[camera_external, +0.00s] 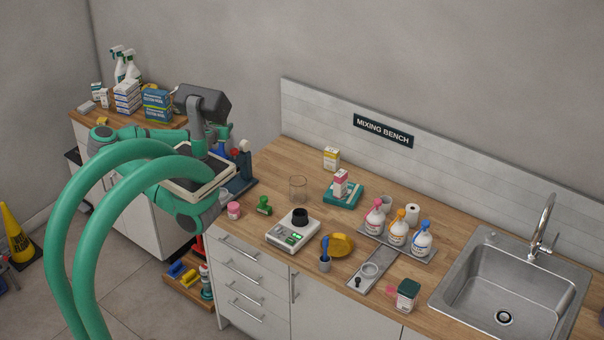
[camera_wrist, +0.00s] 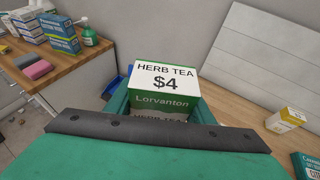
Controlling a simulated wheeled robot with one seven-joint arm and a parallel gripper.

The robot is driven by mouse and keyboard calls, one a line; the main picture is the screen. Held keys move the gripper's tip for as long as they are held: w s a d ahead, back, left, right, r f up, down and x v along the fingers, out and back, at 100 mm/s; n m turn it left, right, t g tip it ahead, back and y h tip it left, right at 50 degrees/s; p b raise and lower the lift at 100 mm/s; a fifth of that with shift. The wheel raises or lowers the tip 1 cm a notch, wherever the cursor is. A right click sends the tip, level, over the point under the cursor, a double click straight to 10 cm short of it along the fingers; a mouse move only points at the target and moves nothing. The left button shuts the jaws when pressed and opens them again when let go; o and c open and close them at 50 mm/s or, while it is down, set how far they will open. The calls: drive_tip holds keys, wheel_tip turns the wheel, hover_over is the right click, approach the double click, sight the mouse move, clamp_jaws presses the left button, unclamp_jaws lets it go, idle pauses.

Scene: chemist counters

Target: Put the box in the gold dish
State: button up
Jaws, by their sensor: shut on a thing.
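A green and white herb tea box (camera_wrist: 163,90) with a "$4" label shows in the wrist view. My gripper (camera_wrist: 160,108) is shut on it, with teal jaw parts at both sides of the box. The box's lower part is hidden behind the dark bar at the front of my wrist. In the external view my arm hides most of my gripper, and I cannot make out the held box there. The gold dish (camera_external: 342,242) lies on the wooden counter, right of the white scale, well to the right of my arm. No contents show in it.
A dark cup (camera_external: 325,261) stands against the dish's front side. The scale (camera_external: 292,230), a glass beaker (camera_external: 298,188), a pink-topped box on a teal book (camera_external: 343,194) and pump bottles (camera_external: 398,232) stand nearby. A sink (camera_external: 510,285) is at the right. A side counter (camera_wrist: 40,80) holds boxes.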

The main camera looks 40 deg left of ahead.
drive_tip(key=w+d+r+m+t+h, duration=0.1)
drive_tip(key=w+d+r+m+h, duration=0.1)
drive_tip(key=w+d, duration=0.35)
drive_tip(key=w+d+r+m+h, duration=0.2)
drive_tip(key=d, duration=0.7)
drive_tip(key=w+d+m+h, duration=0.1)
drive_tip(key=d+m+h, duration=0.4)
drive_tip(key=d, duration=1.5)
drive_tip(key=m+g+h, duration=0.8)
drive_tip(key=m+h, duration=0.2)
hover_over(346, 249)
wheel_tip(346, 249, down, 5)
wheel_tip(346, 249, down, 17)
drive_tip(key=shift+f, duration=0.1)
drive_tip(key=o, duration=1.2)
